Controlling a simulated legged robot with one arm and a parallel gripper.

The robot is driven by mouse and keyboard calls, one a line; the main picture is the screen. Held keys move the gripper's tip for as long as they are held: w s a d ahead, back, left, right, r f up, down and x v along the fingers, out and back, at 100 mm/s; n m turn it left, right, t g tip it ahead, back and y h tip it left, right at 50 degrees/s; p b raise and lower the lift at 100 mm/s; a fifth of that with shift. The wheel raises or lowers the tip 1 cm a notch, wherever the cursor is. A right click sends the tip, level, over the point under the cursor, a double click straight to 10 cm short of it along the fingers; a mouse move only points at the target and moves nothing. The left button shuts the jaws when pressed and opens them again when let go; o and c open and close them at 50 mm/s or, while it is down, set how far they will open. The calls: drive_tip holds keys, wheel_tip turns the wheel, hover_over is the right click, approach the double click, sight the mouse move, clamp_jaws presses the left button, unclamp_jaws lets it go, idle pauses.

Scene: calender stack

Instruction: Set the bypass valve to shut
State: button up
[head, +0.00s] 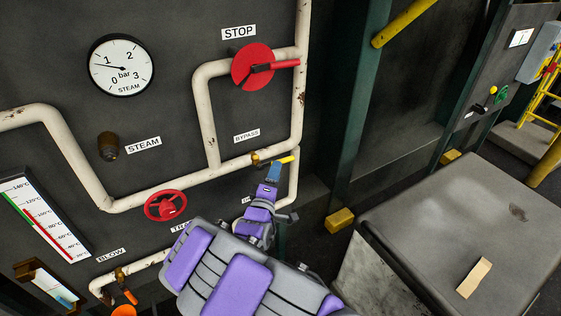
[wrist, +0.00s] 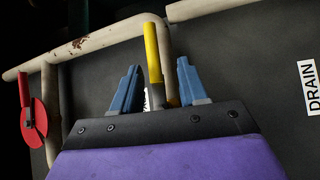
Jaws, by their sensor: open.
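The bypass valve has a yellow lever (head: 285,159) on the cream pipe, just below the BYPASS label (head: 246,136). In the head view the lever points right, roughly along the pipe. My gripper (head: 273,171) is open, with its blue fingers just below the lever. In the wrist view the yellow lever (wrist: 152,52) stands between the two spread fingers of my gripper (wrist: 157,72), with a gap visible on both sides. The lever's base is partly hidden by my gripper.
A red STOP valve (head: 250,65) is above, and a red handwheel (head: 166,205) is at lower left. Cream pipes (head: 204,110) run around the valve. A DRAIN label (wrist: 312,88) shows in the wrist view. A grey block (head: 470,220) stands at right.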

sight(287, 159)
drive_tip(key=w+d, duration=0.2)
drive_tip(key=w+d+r, duration=0.1)
drive_tip(key=w+d, duration=0.1)
drive_tip(key=w, duration=0.1)
drive_tip(key=shift+w+d+b, duration=0.2)
drive_tip(key=shift+d+b, duration=0.1)
drive_tip(key=shift+b, duration=0.05)
drive_tip(key=shift+w+a, duration=0.1)
drive_tip(key=shift+a, duration=0.25)
drive_tip(key=shift+a+f, duration=0.1)
drive_tip(key=shift+a, duration=1.05)
drive_tip(key=shift+d+r, duration=0.2)
drive_tip(key=shift+d, duration=1.05)
drive_tip(key=c, duration=0.5)
drive_tip(key=shift+a, duration=0.1)
clamp_jaws()
drive_tip(key=shift+a, duration=0.3)
